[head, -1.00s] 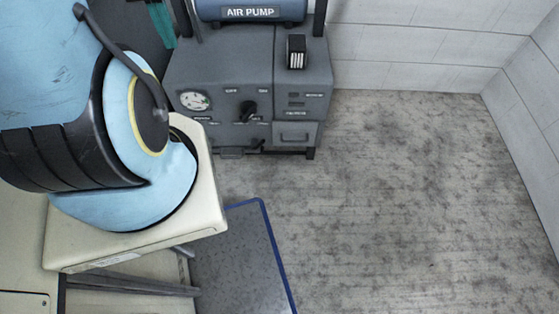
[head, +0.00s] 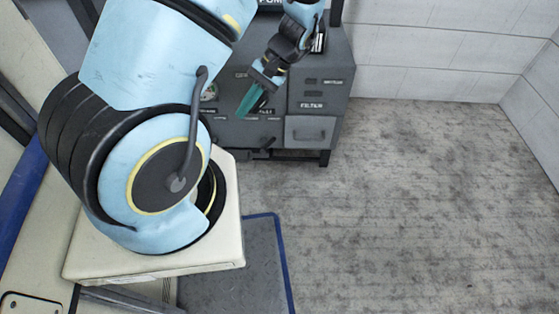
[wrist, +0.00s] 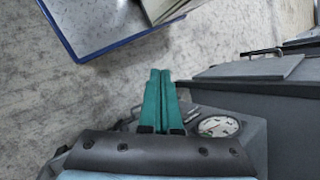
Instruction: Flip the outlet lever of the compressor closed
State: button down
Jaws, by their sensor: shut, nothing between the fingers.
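The compressor is a dark grey box (head: 330,102) with a labelled front panel, partly behind my arm in the head view. My gripper (head: 243,112) has teal fingers and is in front of this panel, tips pointing down and left. The fingers (wrist: 160,75) are together and empty in the wrist view. A small black part (head: 266,143) sits at the panel's lower edge; I cannot tell whether it is the outlet lever. The round white gauge (wrist: 218,126) lies right of the fingers in the wrist view. The black knob is hidden behind my gripper.
A drawer (head: 310,132) with a handle is at the compressor's lower right; its handle also shows in the wrist view (wrist: 262,52). A blue-edged grey mat (head: 258,262) lies in front. The floor to the right is clear up to the white wall (head: 440,60).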

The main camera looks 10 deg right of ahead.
notch_tip(320, 180, down, 15)
jog(key=w+d+m+t+y+b, duration=0.25)
jog(key=y+b, duration=0.25)
jog(key=b, duration=0.3)
jog(key=m+t+y+b, duration=0.2)
jog(key=m+t+b, duration=0.4)
jog(key=t+b, duration=0.75)
send_near(268, 144)
jog(key=s+a+g, duration=0.1)
jog(key=s+a, duration=0.1)
jog(key=a, duration=0.1)
jog(key=s+d+f+m+t+h+b, duration=0.1)
jog(key=d+f+m+t+h+b, duration=0.2)
jog(key=d+f+t+b, duration=0.2)
jog(key=shift+s+d+f+m+t+h, duration=0.25)
jog(key=shift+d+f+m+t+h, duration=0.1)
jog(key=shift+d+f+t, duration=0.7)
jog(key=shift+d+r, duration=0.1)
jog(key=shift+r, duration=0.05)
jog(key=s+a+r+b+x, duration=0.1)
jog(key=b+x, duration=0.3)
jog(key=x, duration=0.8)
jog(key=shift+a+r, duration=0.35)
jog(key=shift+a, duration=0.25)
